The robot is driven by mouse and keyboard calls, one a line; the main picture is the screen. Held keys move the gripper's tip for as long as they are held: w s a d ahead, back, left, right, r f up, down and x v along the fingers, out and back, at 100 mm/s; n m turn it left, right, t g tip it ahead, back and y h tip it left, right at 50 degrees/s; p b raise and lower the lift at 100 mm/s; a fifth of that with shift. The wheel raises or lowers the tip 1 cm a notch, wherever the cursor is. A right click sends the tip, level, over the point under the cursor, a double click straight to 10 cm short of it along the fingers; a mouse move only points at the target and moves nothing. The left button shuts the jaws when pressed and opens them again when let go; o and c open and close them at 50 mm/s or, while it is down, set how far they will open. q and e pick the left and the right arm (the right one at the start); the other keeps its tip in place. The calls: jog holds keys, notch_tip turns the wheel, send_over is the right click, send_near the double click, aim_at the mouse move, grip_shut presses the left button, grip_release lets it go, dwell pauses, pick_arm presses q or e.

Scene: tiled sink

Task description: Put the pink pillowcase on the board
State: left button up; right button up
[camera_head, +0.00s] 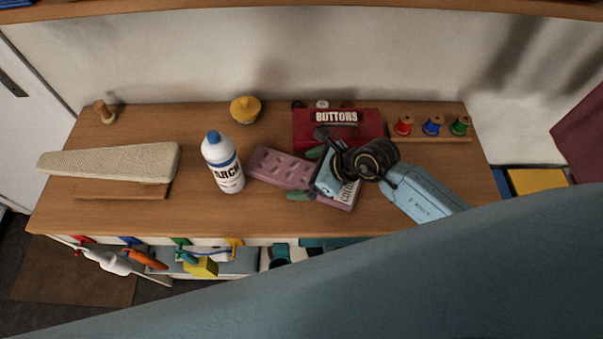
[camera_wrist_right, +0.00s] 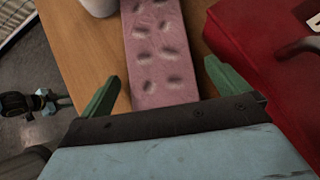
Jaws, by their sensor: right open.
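The pink pillowcase (camera_head: 272,165) is a flat pink strip with darker oval marks, lying on the wooden table right of the white bottle. It also shows in the right wrist view (camera_wrist_right: 160,45). The board (camera_head: 110,160) is a cream padded sleeve board on a wooden base at the table's left. My right gripper (camera_head: 308,174) is open, its green fingers on either side of the pillowcase; it shows in the right wrist view too (camera_wrist_right: 166,92). I cannot tell whether they touch it. The gripper body hides part of the pillowcase. My left gripper is not in view.
The white bottle (camera_head: 224,165) with a blue cap stands between board and pillowcase. A red buttons box (camera_head: 365,119) is close behind my right gripper. Thread spools (camera_head: 432,126) stand at the back right, a yellow pot (camera_head: 245,109) at the back. The table's front left is clear.

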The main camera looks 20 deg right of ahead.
jog(key=c, duration=1)
jog(key=shift+c, duration=0.8)
jog(key=shift+r, duration=0.1)
